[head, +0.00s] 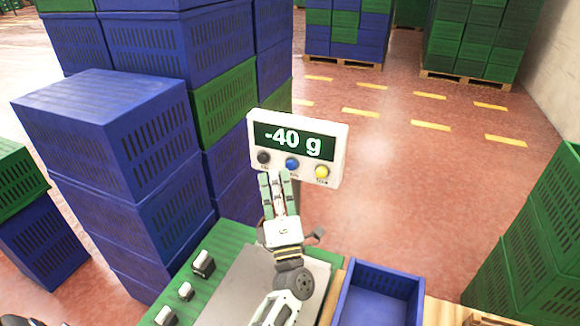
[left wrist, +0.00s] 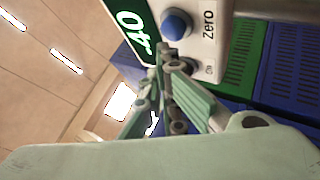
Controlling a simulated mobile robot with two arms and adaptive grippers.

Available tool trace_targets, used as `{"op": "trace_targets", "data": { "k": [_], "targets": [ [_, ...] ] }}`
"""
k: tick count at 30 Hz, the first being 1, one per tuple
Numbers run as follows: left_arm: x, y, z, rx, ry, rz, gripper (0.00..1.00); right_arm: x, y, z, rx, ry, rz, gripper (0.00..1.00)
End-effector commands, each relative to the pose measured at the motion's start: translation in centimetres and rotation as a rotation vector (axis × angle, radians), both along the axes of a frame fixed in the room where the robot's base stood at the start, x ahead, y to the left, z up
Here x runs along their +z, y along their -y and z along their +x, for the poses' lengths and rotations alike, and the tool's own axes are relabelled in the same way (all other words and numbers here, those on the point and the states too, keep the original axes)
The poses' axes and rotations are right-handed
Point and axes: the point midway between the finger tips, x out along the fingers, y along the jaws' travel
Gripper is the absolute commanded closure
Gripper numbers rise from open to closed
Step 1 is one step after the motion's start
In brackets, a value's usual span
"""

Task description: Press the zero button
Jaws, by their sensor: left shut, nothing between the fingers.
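The scale's white display box (head: 338,150) reads -40 g and carries a dark, a blue and a yellow button in a row. The zero button (head: 292,163) is the blue middle one; in the left wrist view the blue button (left wrist: 177,24) has the label "Zero" beside it. My left gripper (head: 275,174) is shut and empty, its fingertips at the panel's lower edge, just below and between the dark button (head: 263,157) and the blue one. In the left wrist view the fingertips overlap the dark button's edge; I cannot tell whether they touch the panel. My right gripper is not in view.
The metal weighing plate (head: 240,290) lies below my left arm on a green surface with several small upright pieces (head: 203,263). An empty blue crate (head: 418,300) stands to its right. Tall blue and green crate stacks (head: 105,130) stand close on the left, green crates (head: 540,240) at right.

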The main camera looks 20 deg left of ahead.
Motion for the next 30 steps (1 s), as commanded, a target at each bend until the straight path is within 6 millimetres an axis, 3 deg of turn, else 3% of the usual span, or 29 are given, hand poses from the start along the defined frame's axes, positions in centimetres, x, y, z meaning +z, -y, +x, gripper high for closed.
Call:
{"op": "trace_targets", "data": {
  "k": [15, 30],
  "targets": [
    [0.1, 0.3, -4.6, 0.000, -0.002, 0.001, 1.00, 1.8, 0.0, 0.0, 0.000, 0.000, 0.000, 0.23],
    [0.0, 0.3, -4.8, 0.000, 0.000, 0.000, 1.00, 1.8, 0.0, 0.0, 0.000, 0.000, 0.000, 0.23]
  ]
}}
